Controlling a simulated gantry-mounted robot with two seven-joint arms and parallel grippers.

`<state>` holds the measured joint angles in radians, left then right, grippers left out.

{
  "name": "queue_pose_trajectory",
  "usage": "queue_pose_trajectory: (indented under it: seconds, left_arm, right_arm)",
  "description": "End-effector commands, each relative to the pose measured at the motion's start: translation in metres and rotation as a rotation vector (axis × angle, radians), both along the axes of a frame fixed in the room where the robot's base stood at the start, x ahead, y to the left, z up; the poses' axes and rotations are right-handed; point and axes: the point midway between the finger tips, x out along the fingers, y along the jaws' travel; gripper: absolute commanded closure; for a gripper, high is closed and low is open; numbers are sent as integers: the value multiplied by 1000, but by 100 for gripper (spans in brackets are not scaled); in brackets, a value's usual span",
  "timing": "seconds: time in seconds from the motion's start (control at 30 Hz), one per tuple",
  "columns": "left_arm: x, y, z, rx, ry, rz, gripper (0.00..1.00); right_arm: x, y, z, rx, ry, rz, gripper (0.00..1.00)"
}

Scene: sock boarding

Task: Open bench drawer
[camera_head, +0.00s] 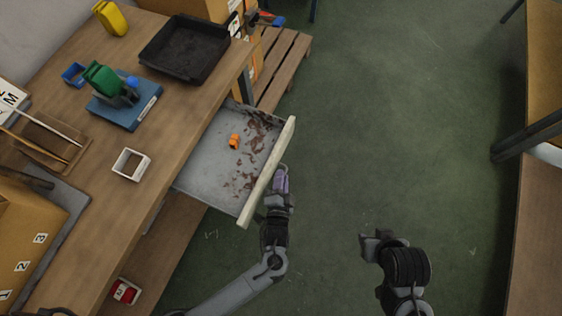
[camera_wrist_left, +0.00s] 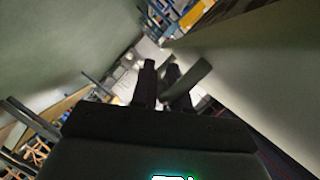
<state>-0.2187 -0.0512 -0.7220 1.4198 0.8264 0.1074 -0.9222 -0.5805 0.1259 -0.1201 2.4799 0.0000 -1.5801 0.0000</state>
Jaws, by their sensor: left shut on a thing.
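The bench drawer (camera_head: 216,166) is pulled out from the workbench, with its inside exposed. Its pale front panel (camera_head: 266,172) stands out over the floor. An orange object (camera_head: 234,141) and brown flaky stains lie on the drawer's grey bottom. My left gripper (camera_head: 281,182) is at the outer face of the front panel, shut on the drawer handle, which is mostly hidden by the fingers. In the left wrist view my left gripper (camera_wrist_left: 162,88) has its fingers close together beside a large pale panel. My right gripper (camera_head: 372,244) hangs over the floor, away from the drawer; its jaw opening is unclear.
The wooden bench top (camera_head: 185,100) holds a black tray (camera_head: 184,48), a blue scale-like device (camera_head: 125,105) and a white square frame (camera_head: 130,165). A pallet (camera_head: 285,65) stands beyond the drawer. Green floor (camera_head: 400,130) is clear to the right, up to another bench (camera_head: 540,220).

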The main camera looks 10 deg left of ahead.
Motion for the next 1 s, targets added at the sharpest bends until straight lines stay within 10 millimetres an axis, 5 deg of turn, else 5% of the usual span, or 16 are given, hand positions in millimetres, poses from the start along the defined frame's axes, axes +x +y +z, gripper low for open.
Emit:
queue_pose_trajectory:
  seconds: [0.17, 0.2, 0.23, 0.57, 1.0]
  left_arm:
    - [0, 0, 0, 0, -1, -1, 100]
    - [0, 0, 0, 0, -1, -1, 81]
    - [0, 0, 0, 0, 0, 0, 79]
    - [-2, 0, 0, 0, 1, 0, 79]
    - [-62, -6, 15, 0, 3, -1, 79]
  right_arm:
    - [0, 0, 0, 2, 0, -2, 57]
    - [0, 1, 0, 2, 0, -1, 57]
    - [0, 1, 0, 3, 0, -2, 57]
    - [0, 2, 1, 10, -1, -6, 57]
    - [0, 2, 18, 8, -1, -5, 57]
